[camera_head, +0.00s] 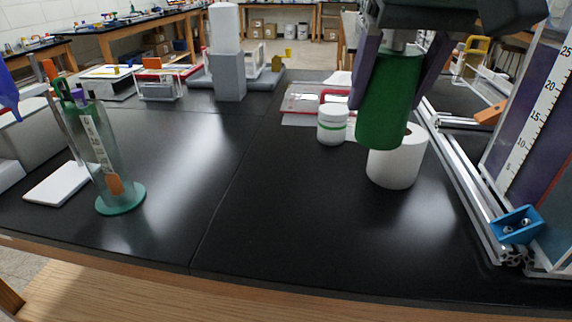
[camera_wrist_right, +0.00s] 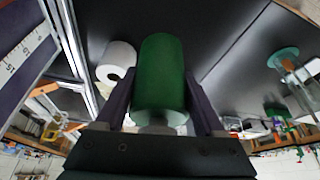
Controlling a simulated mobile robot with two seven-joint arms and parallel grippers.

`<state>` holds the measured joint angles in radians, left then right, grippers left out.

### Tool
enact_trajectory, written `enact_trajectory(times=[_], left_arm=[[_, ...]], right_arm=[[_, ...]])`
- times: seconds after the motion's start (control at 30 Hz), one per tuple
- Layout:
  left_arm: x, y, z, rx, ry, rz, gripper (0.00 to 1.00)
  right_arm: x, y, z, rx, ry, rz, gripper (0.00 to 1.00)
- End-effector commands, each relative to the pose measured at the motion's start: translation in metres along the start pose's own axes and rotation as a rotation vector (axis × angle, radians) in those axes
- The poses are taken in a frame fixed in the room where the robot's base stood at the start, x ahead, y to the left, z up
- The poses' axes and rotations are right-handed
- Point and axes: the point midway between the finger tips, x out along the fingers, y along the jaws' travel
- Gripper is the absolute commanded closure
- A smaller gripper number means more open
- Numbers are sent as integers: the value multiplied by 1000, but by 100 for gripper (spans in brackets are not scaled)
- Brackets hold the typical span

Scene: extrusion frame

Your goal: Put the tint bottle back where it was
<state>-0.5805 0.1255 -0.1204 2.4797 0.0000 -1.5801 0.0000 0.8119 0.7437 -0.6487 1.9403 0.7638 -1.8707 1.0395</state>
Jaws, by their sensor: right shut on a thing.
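The tint bottle, a dark green cylinder (camera_head: 390,100), is held in my right gripper (camera_head: 392,75), whose two dark purple fingers close on its sides. It hangs slightly tilted above the black bench, in front of and partly over a white paper roll (camera_head: 398,163). In the right wrist view the green bottle (camera_wrist_right: 160,75) lies between the fingers of the right gripper (camera_wrist_right: 160,103). A white jar with a green band (camera_head: 332,125) stands just left of it on the bench. My left gripper is not seen.
The aluminium extrusion frame (camera_head: 455,180) with a blue bracket (camera_head: 517,224) and a ruled panel (camera_head: 525,115) stands at the right. A clear cylinder on a green base (camera_head: 120,198) stands at the left, beside a white slab (camera_head: 65,183). The bench middle (camera_head: 230,190) is clear.

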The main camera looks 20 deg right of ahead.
Motion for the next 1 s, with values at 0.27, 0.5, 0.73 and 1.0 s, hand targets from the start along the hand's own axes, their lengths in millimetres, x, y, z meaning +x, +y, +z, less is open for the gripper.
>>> enact_trajectory(times=[0.27,0.5,0.73,1.0], left_arm=[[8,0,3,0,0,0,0],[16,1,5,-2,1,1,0],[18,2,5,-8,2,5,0],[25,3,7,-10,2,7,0]], right_arm=[[66,2,29,0,-7,6,94],[124,2,53,0,-4,5,94],[146,1,61,-1,-1,3,94],[180,1,76,0,-1,3,94]])
